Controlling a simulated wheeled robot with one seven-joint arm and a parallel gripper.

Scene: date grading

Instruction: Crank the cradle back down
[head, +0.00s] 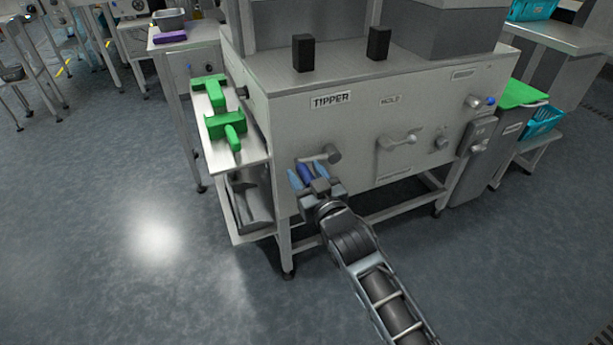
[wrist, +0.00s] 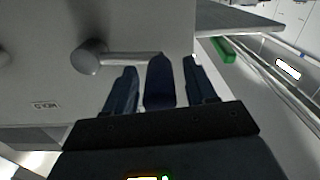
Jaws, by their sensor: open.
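The tipper crank (head: 330,153) sticks out of the front of the pale machine under the TIPPER label (head: 331,99). In the wrist view its round hub (wrist: 88,58) is at left, and its arm runs right to a dark blue grip (wrist: 160,88). My gripper (head: 308,175) is open, with one blue finger on each side of the grip. Small gaps show between the fingers and the grip in the wrist view. A pale platform (head: 243,150) with green brackets (head: 226,122) is on the machine's left side. I cannot tell for sure whether it is the cradle.
A second grey handle (head: 398,141) is right of the crank, under its own label. A grey bin with a green lid (head: 522,94) stands at the machine's right. The floor (head: 130,280) at front left is clear.

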